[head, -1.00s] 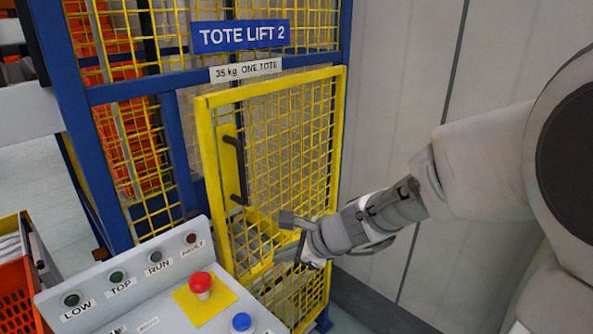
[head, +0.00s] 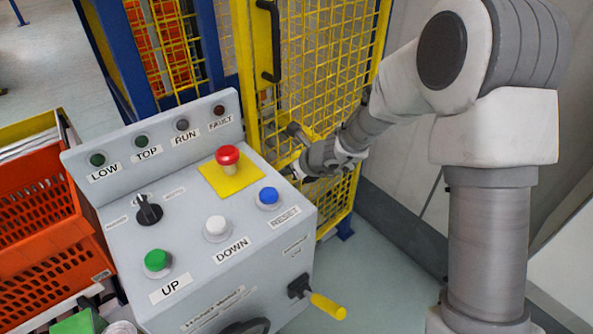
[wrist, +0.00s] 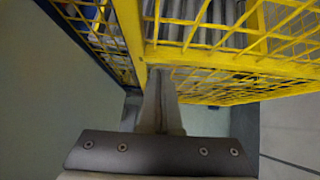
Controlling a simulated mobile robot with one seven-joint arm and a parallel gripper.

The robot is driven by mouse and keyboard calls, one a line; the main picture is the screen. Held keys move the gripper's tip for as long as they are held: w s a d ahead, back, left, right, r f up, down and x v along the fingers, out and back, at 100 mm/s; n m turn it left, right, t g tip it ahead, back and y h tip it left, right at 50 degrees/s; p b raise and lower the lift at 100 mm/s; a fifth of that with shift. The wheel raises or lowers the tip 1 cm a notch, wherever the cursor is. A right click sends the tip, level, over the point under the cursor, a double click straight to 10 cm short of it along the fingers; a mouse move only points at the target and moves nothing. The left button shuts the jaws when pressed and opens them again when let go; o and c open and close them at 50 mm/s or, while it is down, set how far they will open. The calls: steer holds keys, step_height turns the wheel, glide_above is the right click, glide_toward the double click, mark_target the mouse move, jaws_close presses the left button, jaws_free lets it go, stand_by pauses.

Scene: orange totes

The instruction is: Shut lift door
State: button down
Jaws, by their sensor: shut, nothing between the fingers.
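The lift door (head: 250,70) is a yellow-framed mesh panel with a black handle (head: 268,40) near its left edge. It shows at the top centre of the head view, its upper part out of frame. I cannot tell for sure whether it is ajar or flush with its frame. My gripper (head: 290,150) is shut and empty. It is below the handle, close to the door's lower part. In the wrist view the fingers (wrist: 161,98) point at a yellow frame corner (wrist: 145,55) with mesh on both sides; I cannot tell whether they touch it.
A grey control console (head: 190,215) with buttons, a red emergency stop (head: 228,158) and a yellow-handled lever (head: 325,305) stands in front of the lift. An orange tote (head: 40,200) is at left. Blue posts (head: 120,50) frame the lift. Floor is clear right of the console.

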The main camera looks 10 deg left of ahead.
mark_target(276, 162)
steer(key=w+a, duration=0.1)
steer(key=w+a+p, duration=0.1)
steer(key=a, duration=0.1)
steer(key=shift+w+r, duration=0.1)
steer(key=shift+r, duration=0.05)
